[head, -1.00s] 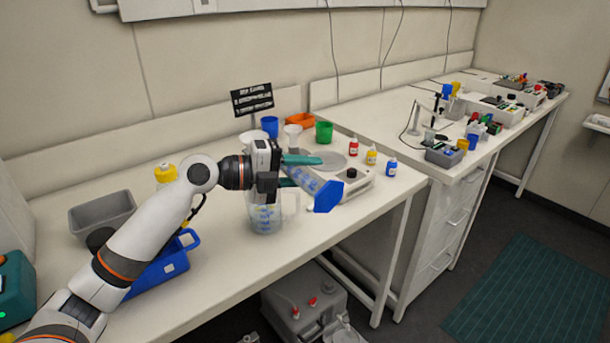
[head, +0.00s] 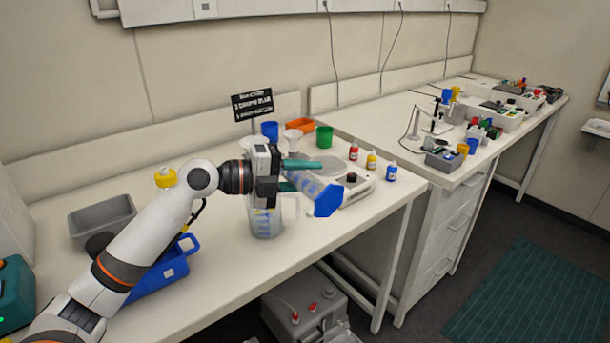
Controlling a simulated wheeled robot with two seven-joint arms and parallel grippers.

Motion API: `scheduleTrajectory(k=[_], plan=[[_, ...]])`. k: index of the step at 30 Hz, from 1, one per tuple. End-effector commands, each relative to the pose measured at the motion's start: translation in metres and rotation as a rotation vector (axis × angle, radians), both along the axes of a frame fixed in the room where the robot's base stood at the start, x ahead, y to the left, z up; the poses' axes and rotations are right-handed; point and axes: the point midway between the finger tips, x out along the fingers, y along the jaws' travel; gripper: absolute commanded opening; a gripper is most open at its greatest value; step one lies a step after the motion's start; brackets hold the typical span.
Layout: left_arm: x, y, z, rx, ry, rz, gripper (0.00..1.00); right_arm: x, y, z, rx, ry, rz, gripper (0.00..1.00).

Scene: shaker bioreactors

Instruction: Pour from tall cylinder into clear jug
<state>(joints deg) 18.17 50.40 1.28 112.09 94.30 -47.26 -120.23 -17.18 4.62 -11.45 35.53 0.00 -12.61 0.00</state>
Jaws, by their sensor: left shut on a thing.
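My left gripper (head: 300,174) has teal fingers and is shut on the tall cylinder (head: 309,187). The cylinder is clear with blue markings and has a blue foot (head: 328,200). It is tilted well over, with the foot to the lower right and the mouth end to the left, behind my gripper body. The clear jug (head: 265,223) stands upright on the bench just below my gripper. Its upper part is partly covered by the gripper, so I cannot tell whether any liquid is running. My right gripper is out of view.
A scale (head: 343,191) with a round plate stands behind the cylinder. Small red, yellow and blue bottles (head: 371,161) stand to its right. Blue (head: 270,130) and green (head: 324,136) cups, an orange tray and a sign are behind. A blue carrier (head: 160,279) and grey bin (head: 103,221) lie left.

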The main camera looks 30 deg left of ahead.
Motion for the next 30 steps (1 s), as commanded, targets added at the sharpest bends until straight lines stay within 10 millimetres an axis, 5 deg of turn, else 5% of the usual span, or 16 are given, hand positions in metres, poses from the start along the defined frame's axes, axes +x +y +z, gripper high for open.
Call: scheduleTrajectory(k=[30], plan=[[0.002, 0.004, 0.018, -0.158, 0.062, 0.0, 0.05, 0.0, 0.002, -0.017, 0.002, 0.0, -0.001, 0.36]])
